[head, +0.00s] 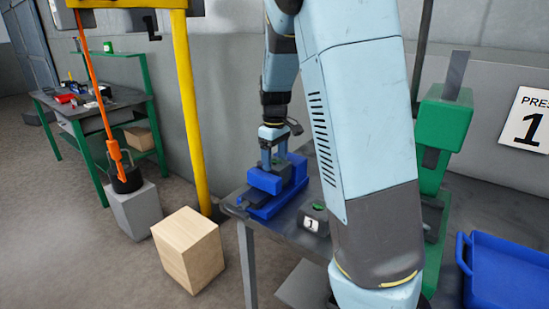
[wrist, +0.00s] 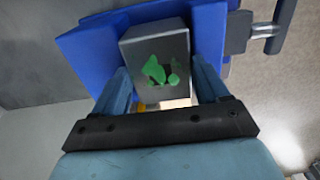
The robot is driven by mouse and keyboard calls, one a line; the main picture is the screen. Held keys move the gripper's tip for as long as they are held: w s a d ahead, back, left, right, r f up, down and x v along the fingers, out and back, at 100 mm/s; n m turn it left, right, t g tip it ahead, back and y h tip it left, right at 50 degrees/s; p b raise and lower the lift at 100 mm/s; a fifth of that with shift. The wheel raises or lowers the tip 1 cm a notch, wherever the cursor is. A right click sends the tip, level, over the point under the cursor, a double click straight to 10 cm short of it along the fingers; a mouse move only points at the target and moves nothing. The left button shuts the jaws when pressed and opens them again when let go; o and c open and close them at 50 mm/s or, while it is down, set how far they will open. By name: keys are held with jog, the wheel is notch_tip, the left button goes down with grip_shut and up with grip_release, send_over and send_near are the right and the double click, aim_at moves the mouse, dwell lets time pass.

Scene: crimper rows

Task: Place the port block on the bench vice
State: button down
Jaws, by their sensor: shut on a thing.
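The port block (wrist: 155,57) is a grey block with green marks on its face. My gripper (wrist: 160,72) is shut on it, with one finger on each side. The bench vice (wrist: 85,48) is blue and lies behind the block in the wrist view, with a grey screw and handle at upper right. In the head view the vice (head: 265,182) sits on the grey bench, and my gripper (head: 273,155) points down right over it. The block is mostly hidden there by the fingers. I cannot tell whether the block touches the vice.
A grey box with a green top and a label "1" (head: 314,217) stands on the bench beside the vice. A green press (head: 441,120) and a blue tray (head: 505,270) are to the right. A yellow post (head: 188,100) and wooden crate (head: 188,250) are left.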

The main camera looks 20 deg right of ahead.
aim_at(275, 162)
grip_release()
notch_tip(275, 162, up, 11)
jog(key=s+r+m+t, duration=0.2)
jog(key=s+m+t, duration=0.3)
jog(key=s, duration=2.3)
jog(key=shift+s+r+m+t, duration=0.2)
jog(key=shift+r+m+t, duration=0.15)
jog(key=shift+m, duration=0.75)
